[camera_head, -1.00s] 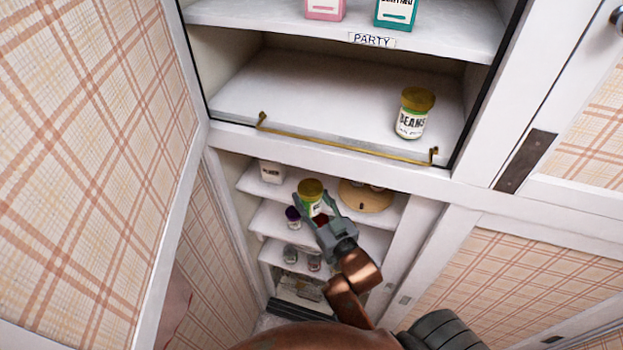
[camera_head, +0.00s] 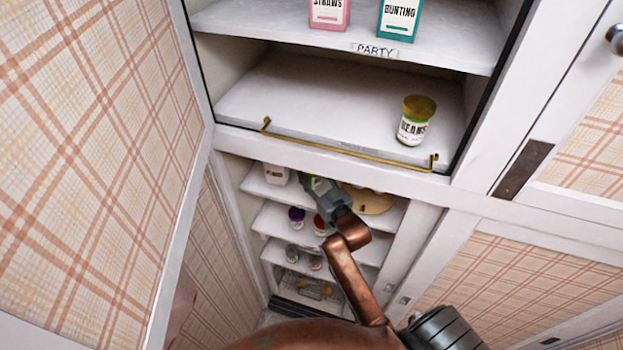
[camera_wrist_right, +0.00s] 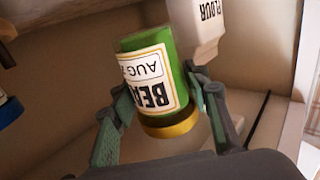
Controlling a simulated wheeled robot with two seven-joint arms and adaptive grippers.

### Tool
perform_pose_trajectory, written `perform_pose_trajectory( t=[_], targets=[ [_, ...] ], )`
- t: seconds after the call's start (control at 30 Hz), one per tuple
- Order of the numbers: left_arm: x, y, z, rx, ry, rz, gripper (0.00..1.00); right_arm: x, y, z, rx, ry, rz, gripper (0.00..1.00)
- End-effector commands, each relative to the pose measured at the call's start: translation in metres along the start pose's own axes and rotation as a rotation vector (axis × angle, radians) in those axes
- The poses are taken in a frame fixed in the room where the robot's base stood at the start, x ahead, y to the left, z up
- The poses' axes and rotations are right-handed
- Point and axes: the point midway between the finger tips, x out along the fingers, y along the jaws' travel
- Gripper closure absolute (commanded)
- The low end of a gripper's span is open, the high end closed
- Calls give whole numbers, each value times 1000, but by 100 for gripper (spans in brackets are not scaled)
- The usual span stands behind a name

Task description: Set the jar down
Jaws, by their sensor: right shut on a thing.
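My right gripper (camera_head: 322,192) reaches into the lower cupboard at its top shelf (camera_head: 260,187). It is shut on a green jar (camera_wrist_right: 155,75) with a gold lid and a white label reading "BEANS". In the head view the jar (camera_head: 315,184) is mostly hidden by the gripper and the upper cupboard's frame. In the wrist view a finger stands on each side of the jar, and the picture is upside down. I cannot tell whether the jar touches the shelf. A second beans jar (camera_head: 416,120) stands upright on the shelf above. My left gripper is not in view.
A white flour container (camera_head: 276,174) stands left of the held jar, close by in the wrist view (camera_wrist_right: 205,35). A round tan object (camera_head: 375,202) is to the right. A purple-lidded jar (camera_head: 297,214) and a red jar (camera_head: 320,225) sit one shelf lower. A brass rail (camera_head: 350,152) edges the upper shelf.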

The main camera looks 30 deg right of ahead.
Motion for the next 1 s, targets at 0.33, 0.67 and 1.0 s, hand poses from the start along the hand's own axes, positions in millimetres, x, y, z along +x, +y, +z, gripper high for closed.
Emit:
perform_pose_trajectory(
  t=[0.33, 0.67, 1.0],
  targets=[
    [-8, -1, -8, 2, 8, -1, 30, 16, 6, 31, 1, -3, 1, 94],
    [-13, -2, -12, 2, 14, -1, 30, 16, 6, 50, -1, 3, 0, 94],
    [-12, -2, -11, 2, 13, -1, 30, 16, 6, 54, -1, 0, 0, 50]
  ],
)
